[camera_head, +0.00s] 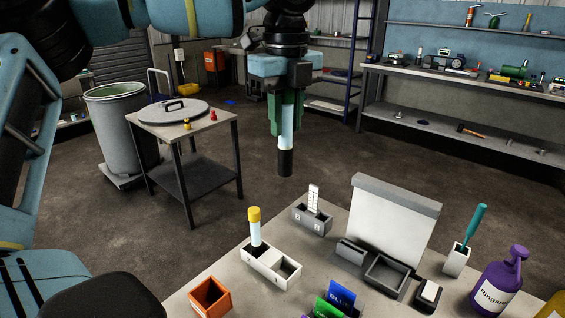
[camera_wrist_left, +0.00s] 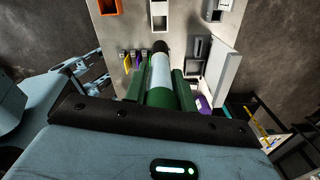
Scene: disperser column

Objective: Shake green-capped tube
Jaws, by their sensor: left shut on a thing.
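My left gripper (camera_head: 287,112) is shut on the green-capped tube (camera_head: 286,140) and holds it in the air, above and beyond the far edge of the table. The tube hangs upright, with its pale clear body and dark lower end below the green fingers. In the left wrist view the tube (camera_wrist_left: 160,72) sits between the fingers (camera_wrist_left: 160,95), its green cap nearest the camera. A yellow-capped tube (camera_head: 254,228) stands in the left slot of a white two-slot rack (camera_head: 262,270); the right slot is empty. My right gripper is not in view.
The table holds an orange box (camera_head: 210,297), a grey holder (camera_head: 312,219), a white-panelled device (camera_head: 393,220), a white cup (camera_head: 456,260) with a teal-handled tool and a purple bottle (camera_head: 498,285). A side table (camera_head: 185,135) and bin (camera_head: 115,125) stand left.

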